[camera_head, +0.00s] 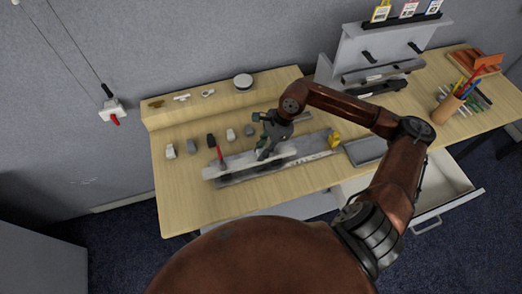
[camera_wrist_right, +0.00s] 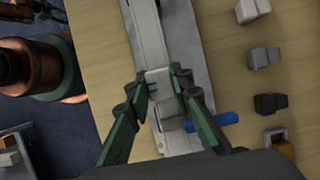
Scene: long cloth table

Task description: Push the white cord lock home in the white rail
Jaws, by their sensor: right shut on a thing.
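My right gripper (camera_head: 268,142) reaches down over the long pale fixture with the white rail (camera_head: 300,150) on the table. In the right wrist view, my right gripper (camera_wrist_right: 159,80) is shut on a small white block, which looks like the white cord lock (camera_wrist_right: 157,76), on the line of the white rail (camera_wrist_right: 146,30). How deep it sits in the rail cannot be told. A grey block (camera_wrist_right: 172,122) with a blue rod (camera_wrist_right: 212,123) lies nearer the palm, partly behind the fingers. My left gripper is not in view.
Several small blocks, including a black one (camera_head: 210,141), stand in a row behind the rail. A red upright piece (camera_head: 220,156) and a yellow piece (camera_head: 334,139) stand at the fixture's ends. A grey tray (camera_head: 366,151) and an open drawer (camera_head: 445,187) are to the right.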

